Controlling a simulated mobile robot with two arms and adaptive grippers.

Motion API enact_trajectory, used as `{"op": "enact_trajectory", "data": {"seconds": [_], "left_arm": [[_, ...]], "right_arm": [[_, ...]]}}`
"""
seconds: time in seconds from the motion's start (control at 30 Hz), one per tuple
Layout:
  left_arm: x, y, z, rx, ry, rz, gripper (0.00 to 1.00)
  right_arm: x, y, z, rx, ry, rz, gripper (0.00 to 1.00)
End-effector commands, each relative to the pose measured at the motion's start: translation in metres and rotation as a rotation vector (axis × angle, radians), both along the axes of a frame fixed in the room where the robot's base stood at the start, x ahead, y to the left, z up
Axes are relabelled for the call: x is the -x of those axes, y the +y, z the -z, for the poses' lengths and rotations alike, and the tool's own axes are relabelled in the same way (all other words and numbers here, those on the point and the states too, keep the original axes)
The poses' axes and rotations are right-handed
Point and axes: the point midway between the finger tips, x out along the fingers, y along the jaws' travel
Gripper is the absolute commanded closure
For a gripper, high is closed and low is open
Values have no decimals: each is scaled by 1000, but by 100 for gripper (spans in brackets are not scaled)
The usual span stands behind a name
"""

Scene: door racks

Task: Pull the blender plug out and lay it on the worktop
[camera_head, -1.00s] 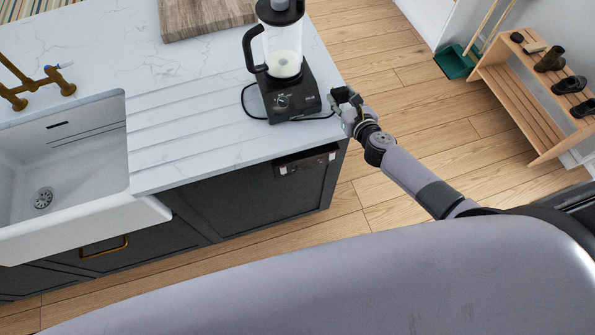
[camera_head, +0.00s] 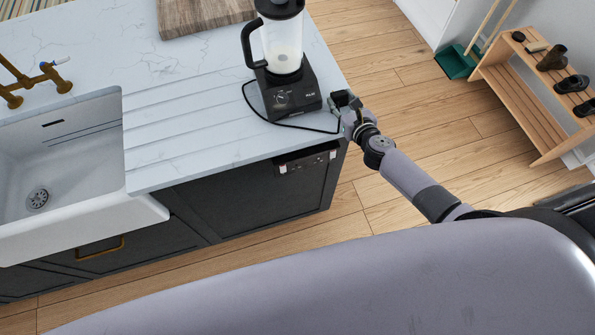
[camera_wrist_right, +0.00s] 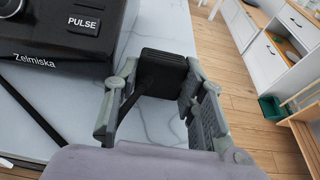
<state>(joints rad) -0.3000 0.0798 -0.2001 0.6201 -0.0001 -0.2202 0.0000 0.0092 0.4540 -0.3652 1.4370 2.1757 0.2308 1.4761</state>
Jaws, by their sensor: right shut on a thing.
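The blender (camera_head: 286,85) stands upright on the white worktop (camera_head: 195,95), near its right edge. My right gripper (camera_head: 345,101) is at that edge, just right of the blender base. In the right wrist view, the gripper is shut on the black blender plug (camera_wrist_right: 165,70), with a finger on each side. The plug's dark cord (camera_wrist_right: 132,98) runs down from it. In the head view, the cord (camera_head: 262,113) loops over the worktop in front of the blender towards the gripper. The plug itself is hard to make out there. My left gripper is out of view.
A dark panel with small light marks (camera_head: 306,159) is on the cabinet front below the worktop. A wooden board (camera_head: 205,15) lies at the back. A white sink (camera_head: 70,150) is at the left. Bare worktop lies between sink and blender.

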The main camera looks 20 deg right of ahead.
Motion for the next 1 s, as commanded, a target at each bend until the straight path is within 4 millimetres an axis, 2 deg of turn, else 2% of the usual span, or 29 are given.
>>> {"op": "enact_trajectory", "data": {"seconds": [0.13,0.4,0.43,0.77,1.0], "left_arm": [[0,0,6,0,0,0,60],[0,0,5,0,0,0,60],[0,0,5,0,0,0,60],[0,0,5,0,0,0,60],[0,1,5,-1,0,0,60]], "right_arm": [[0,0,7,0,0,0,100],[0,0,7,0,0,0,100],[0,0,7,0,0,0,62],[0,0,7,0,0,0,40],[0,0,7,0,1,0,39]]}}
